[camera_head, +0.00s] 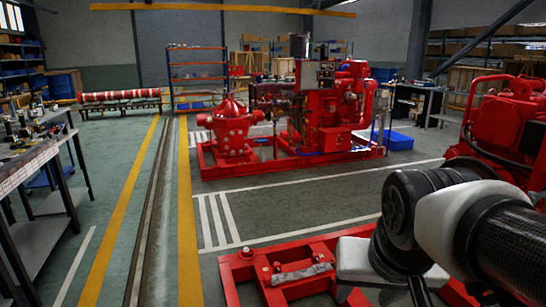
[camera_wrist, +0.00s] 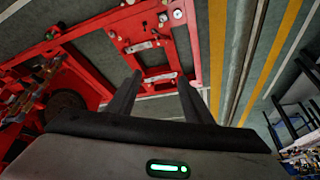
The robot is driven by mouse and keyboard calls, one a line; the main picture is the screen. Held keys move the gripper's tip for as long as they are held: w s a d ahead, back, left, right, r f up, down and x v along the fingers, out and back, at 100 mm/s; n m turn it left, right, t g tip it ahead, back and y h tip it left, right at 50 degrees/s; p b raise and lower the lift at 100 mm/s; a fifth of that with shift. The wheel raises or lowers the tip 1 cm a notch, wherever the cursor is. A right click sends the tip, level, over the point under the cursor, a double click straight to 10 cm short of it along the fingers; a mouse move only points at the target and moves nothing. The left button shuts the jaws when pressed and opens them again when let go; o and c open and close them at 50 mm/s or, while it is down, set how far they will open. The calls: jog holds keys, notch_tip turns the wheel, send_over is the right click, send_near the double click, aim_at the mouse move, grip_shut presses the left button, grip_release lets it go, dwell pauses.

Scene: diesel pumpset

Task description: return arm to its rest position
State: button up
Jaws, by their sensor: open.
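My arm reaches in from the lower right in the head view, with a black joint and a white and dark link. My gripper lies outside the clear part of the head view. In the wrist view my gripper (camera_wrist: 158,98) shows two dark fingers spread apart with nothing between them. The gripper is open and empty, above a red frame (camera_wrist: 192,35) on the floor. The same red base frame shows in the head view (camera_head: 238,272), partly hidden by my arm.
A red engine (camera_head: 505,115) stands close behind my arm at the right. A red pumpset (camera_head: 335,115) stands further back, with a red pump (camera_head: 232,130) beside it. A workbench (camera_head: 35,165) is at the left. The floor between the yellow lines and pumpset is clear.

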jog(key=s+r+p, duration=0.2)
jog(key=r+p, duration=0.8)
jog(key=s+r+n+p, duration=0.1)
jog(key=s+r+p, duration=0.1)
jog(key=r+p, duration=0.8)
jog(key=shift+a+r+n+p, duration=0.3)
jog(key=shift+a+r+p, duration=0.05)
jog(key=shift+r, duration=0.25)
